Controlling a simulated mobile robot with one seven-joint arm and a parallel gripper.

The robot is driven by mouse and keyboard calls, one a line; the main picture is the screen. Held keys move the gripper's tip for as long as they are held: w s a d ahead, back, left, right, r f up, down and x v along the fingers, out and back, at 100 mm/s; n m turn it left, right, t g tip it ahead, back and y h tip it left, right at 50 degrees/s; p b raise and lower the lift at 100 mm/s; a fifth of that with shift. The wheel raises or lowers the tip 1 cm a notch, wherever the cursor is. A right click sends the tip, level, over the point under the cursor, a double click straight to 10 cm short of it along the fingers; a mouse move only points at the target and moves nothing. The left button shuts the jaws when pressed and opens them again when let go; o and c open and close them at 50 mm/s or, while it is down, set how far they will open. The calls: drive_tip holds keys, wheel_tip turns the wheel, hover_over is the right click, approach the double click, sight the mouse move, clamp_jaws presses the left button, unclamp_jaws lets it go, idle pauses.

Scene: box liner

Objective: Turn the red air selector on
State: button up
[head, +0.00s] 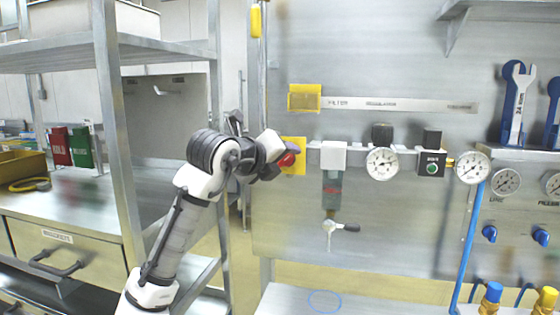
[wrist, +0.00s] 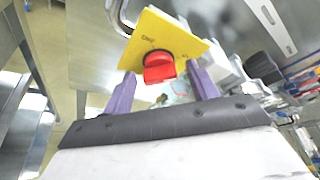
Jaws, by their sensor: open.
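The red air selector (head: 287,159) is a red knob on a yellow plate (head: 298,142), mounted on the left part of the grey panel. In the wrist view the red knob (wrist: 159,67) sits ahead, between and just beyond my purple fingertips, with the yellow plate (wrist: 180,38) behind it. A dark mark, too small to read surely, is printed on the plate. My gripper (head: 272,165) is close in front of the knob, and in the wrist view my gripper (wrist: 162,82) is open, one finger on each side. I cannot tell whether a finger touches the knob.
Right of the selector are a filter bowl (head: 332,190), a pressure gauge (head: 382,163) and a green button box (head: 431,168). A metal shelf rack (head: 108,130) stands left of my arm. A second yellow plate (head: 304,98) is above. The floor is clear between rack and panel.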

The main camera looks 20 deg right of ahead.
drive_tip(key=b+v, duration=0.3)
drive_tip(key=v, duration=1)
drive_tip(key=shift+s+a+r+b, duration=0.15)
drive_tip(key=shift+s+a+b, duration=0.05)
drive_tip(key=shift+a+b, duration=0.15)
